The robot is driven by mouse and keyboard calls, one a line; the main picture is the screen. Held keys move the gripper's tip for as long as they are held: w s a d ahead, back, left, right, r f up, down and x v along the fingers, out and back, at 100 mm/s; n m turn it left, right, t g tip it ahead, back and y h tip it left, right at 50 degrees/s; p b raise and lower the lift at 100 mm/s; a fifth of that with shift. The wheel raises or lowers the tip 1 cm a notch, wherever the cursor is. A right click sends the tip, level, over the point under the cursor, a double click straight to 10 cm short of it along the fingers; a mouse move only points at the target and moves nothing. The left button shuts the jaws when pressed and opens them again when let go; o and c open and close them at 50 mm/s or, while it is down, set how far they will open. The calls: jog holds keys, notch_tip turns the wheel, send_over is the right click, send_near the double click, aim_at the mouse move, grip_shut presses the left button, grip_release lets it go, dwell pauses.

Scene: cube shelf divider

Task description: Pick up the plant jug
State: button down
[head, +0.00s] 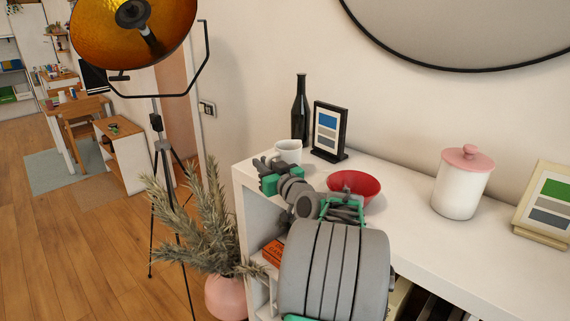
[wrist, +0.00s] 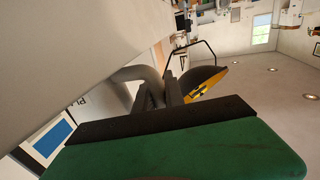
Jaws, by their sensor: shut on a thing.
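A small white jug (head: 288,151) with a handle is at the left end of the white shelf top, in front of the dark bottle. It looks upright, and I cannot tell whether it touches the shelf. No plant shows in it. In the wrist view the pale body of the jug (wrist: 70,55) fills the upper left, and its curved handle runs in between the dark fingers. My gripper (wrist: 160,92) is shut on this handle. In the head view my gripper (head: 263,164) is at the jug's left side, and its fingertips are small and hard to make out.
On the white shelf (head: 405,232) stand a dark bottle (head: 300,112), a black frame (head: 330,132), a red bowl (head: 354,186) close to my arm, and a lidded jar (head: 461,185). A pink-potted plant (head: 226,295) and a tripod lamp (head: 135,35) stand left of the shelf.

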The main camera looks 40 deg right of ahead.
jog(key=shift+r, duration=0.25)
